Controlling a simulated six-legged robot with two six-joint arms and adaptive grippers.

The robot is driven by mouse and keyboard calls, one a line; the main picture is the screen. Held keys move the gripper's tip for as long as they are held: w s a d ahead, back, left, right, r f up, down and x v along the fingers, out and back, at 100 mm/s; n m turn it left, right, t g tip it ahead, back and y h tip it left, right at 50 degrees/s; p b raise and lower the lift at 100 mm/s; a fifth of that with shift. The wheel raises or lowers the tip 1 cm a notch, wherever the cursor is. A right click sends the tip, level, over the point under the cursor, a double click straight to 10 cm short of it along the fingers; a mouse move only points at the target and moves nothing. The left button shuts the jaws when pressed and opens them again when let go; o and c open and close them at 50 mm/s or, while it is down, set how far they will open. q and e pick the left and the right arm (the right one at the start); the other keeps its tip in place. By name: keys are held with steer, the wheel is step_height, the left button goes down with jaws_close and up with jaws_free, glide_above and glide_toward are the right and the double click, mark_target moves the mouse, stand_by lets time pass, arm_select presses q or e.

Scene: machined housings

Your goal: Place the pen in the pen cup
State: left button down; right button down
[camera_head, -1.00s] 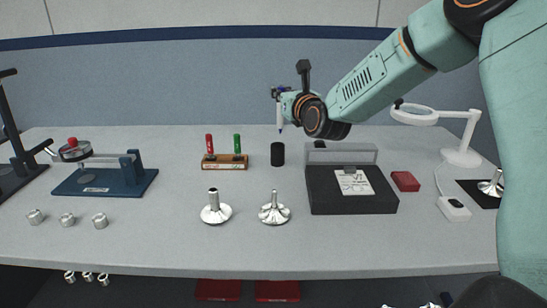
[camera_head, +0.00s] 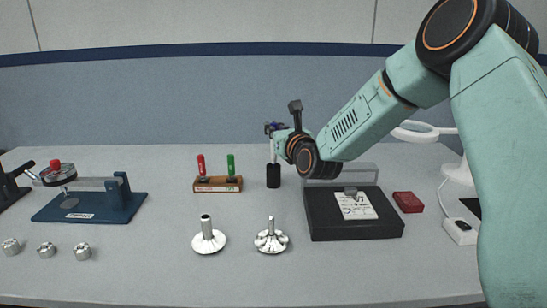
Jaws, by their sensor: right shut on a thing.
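The black pen cup (camera_head: 273,177) stands upright on the table, right of the red and green handled tools. My right gripper (camera_head: 274,130) is above the cup, shut on the pen (camera_head: 272,152). The pen is whitish and near upright, with its lower end down. Its blue tip is hidden at the cup's mouth, so the lower end appears to be inside the rim; how deep I cannot tell. The fingers are small and partly hidden by my wrist. My left gripper is not in view.
A wooden rack (camera_head: 218,184) with red and green handled tools is just left of the cup. A black case (camera_head: 355,220) with a raised clear lid stands close on the right. Two metal flanged parts (camera_head: 209,238) (camera_head: 271,238) stand in front. A blue fixture (camera_head: 95,205) is at left.

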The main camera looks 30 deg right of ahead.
mark_target(274, 161)
steer(key=shift+s+a+f, duration=0.25)
steer(key=shift+s, duration=0.05)
steer(key=f, duration=0.1)
steer(key=f+b, duration=0.1)
steer(key=f, duration=0.2)
steer(key=shift+w+d+f, duration=0.2)
steer(key=shift+w+f, duration=0.15)
steer(key=shift+s+a+r, duration=0.15)
steer(key=shift+s+r, duration=0.1)
steer(key=shift+f+b, duration=0.15)
steer(key=shift+b, duration=0.25)
steer(key=c, duration=1.5)
jaws_free()
steer(key=shift+w+f, duration=0.1)
steer(key=shift+w, duration=0.1)
steer(key=shift+c, duration=0.2)
steer(key=shift+o, duration=0.9)
steer(key=shift+s+r, duration=0.15)
steer(key=shift+r, duration=0.05)
steer(key=shift+f, duration=0.1)
